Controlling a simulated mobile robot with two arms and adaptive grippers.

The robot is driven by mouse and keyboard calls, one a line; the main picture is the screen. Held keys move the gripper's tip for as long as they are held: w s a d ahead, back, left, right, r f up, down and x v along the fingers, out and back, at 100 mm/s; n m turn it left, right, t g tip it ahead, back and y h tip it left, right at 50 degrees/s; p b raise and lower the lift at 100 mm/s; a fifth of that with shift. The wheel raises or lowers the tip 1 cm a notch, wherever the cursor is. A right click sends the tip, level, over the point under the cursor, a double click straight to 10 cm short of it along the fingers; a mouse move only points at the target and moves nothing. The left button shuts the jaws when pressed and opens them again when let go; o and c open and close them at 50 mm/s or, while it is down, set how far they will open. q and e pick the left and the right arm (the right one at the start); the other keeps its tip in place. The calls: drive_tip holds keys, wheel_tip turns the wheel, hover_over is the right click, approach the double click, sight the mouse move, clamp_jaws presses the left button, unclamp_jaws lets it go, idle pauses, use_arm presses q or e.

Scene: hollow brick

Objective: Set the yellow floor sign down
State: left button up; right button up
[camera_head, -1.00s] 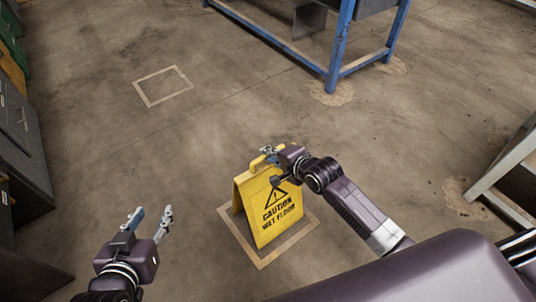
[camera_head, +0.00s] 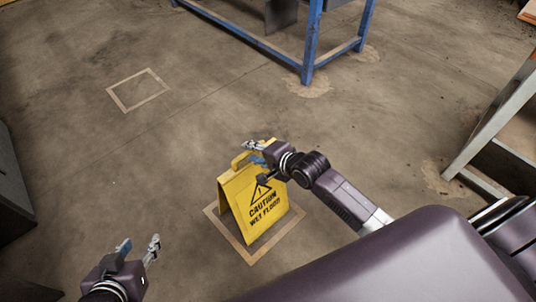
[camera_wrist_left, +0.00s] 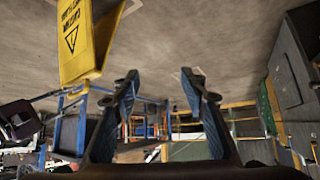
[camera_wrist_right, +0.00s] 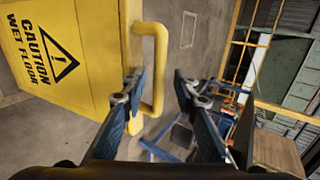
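The yellow floor sign (camera_head: 253,208) stands upright with its panels spread, inside a taped square outline (camera_head: 234,245) on the floor. Its "Caution wet floor" face shows in the head view and in the right wrist view (camera_wrist_right: 60,60). My right gripper (camera_head: 249,148) is at the top of the sign. In the right wrist view its fingers (camera_wrist_right: 160,92) are apart, with the yellow handle (camera_wrist_right: 158,65) in front of and partly between them, close to the left finger. My left gripper (camera_head: 138,246) is open and empty, left of the sign; the sign also shows in the left wrist view (camera_wrist_left: 78,45).
Another, empty taped outline (camera_head: 138,90) lies on the floor at the upper left. A blue-framed table (camera_head: 311,45) stands at the back. A grey metal frame (camera_head: 490,120) stands at the right and a dark cabinet (camera_head: 15,190) at the left edge. Floor between is clear.

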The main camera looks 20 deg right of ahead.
drive_tip(key=p+v, duration=0.1)
drive_tip(key=v, duration=0.2)
drive_tip(key=shift+s+d+r, duration=0.15)
drive_tip(key=shift+s+r, duration=0.1)
drive_tip(key=shift+s, duration=0.05)
use_arm(q)
drive_tip(key=s+a+f+g+p, duration=0.1)
drive_tip(key=s+g, duration=0.1)
drive_tip(key=s, duration=0.3)
drive_tip(key=s+a+f+g+y+p, duration=0.1)
drive_tip(key=s+a+f+g, duration=0.1)
drive_tip(key=s, duration=0.4)
drive_tip(key=shift+a+g, duration=0.2)
drive_tip(key=shift+g, duration=0.5)
use_arm(e)
drive_tip(key=s+d+r+n+g+h, duration=0.1)
drive_tip(key=s+n+g+h, duration=0.2)
drive_tip(key=s+n+g, duration=0.4)
drive_tip(key=s+n, duration=0.9)
drive_tip(key=s, duration=1.1)
drive_tip(key=shift+s+d+h, duration=0.25)
drive_tip(key=shift+d+h, duration=0.05)
drive_tip(key=shift+d, duration=0.05)
use_arm(q)
drive_tip(key=shift+f, duration=0.15)
